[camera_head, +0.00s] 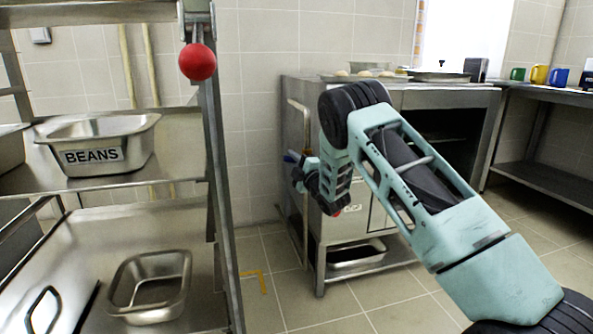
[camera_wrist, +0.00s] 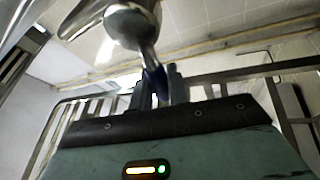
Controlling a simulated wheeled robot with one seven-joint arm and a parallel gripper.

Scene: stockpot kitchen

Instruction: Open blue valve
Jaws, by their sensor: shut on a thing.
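The blue valve (camera_head: 291,157) shows as a small blue piece at the left end of the metal oven unit, by an upright pipe. In the wrist view the blue valve handle (camera_wrist: 156,82) sits between my fingers, below a blurred, shiny metal pipe fitting (camera_wrist: 133,25). My gripper (camera_head: 298,165) is at the valve, and in the wrist view my gripper (camera_wrist: 157,88) is shut on the handle. My arm and wrist partly hide the valve area in the head view. The handle's exact angle is hard to tell.
A metal shelf rack with a BEANS pan (camera_head: 95,150), an empty pan (camera_head: 150,285) and a red ball (camera_head: 197,62) stands at left. The oven unit (camera_head: 345,235) stands behind my arm. Mugs (camera_head: 538,74) are on the right counter. Floor between rack and oven is clear.

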